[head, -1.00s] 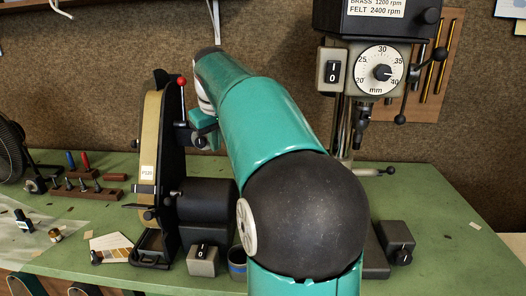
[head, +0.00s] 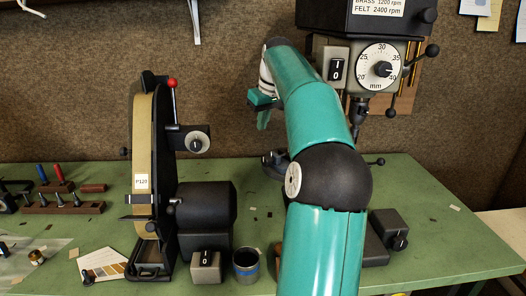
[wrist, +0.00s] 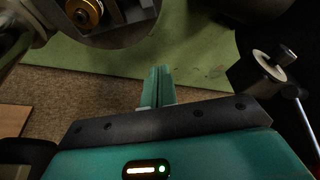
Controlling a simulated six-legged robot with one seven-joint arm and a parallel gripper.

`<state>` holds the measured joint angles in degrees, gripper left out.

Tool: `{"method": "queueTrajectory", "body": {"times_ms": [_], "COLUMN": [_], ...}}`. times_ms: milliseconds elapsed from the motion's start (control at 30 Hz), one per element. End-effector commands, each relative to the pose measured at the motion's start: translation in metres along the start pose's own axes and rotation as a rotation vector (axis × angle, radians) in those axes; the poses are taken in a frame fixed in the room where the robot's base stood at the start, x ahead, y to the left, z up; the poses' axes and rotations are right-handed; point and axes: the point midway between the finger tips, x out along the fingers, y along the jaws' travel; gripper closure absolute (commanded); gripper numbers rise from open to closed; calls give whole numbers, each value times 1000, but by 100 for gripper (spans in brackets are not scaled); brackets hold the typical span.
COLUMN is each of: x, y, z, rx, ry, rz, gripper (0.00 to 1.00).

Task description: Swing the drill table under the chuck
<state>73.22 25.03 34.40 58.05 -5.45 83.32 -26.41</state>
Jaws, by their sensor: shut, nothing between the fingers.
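The drill press head (head: 345,62) with its depth dial stands at the right. Its chuck (head: 360,108) hangs below, beside my arm. A dark rounded piece (head: 273,162), partly hidden behind my arm, seems to be the drill table, left of the chuck. In the wrist view a round grey plate with a brass ring (wrist: 85,12) at the upper left seems to be this table, beside my fingers and apart from them. My gripper (head: 264,121) is shut and empty, fingers down, above that dark piece. Its fingers also show in the wrist view (wrist: 158,72). My arm hides the press column.
The belt grinder (head: 150,165) stands left of my gripper, its tracking knob (head: 198,143) and red-tipped lever (head: 172,84) standing out. The green bench (head: 450,235) is clear at right.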

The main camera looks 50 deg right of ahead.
Motion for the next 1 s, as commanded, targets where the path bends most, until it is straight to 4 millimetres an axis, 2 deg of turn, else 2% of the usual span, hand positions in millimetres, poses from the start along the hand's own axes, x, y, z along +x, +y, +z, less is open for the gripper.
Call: {"method": "queueTrajectory", "body": {"times_ms": [267,433,567,933,1000], "x": [0,9,29,103,95], "y": [2,2,1,0,2], "z": [1,2,2,1,11], "rx": [-1,1,0,2,5], "ry": [0,-1,-2,-2,1], "rz": [0,0,-2,-2,4], "gripper": [100,100,100,100,100]}}
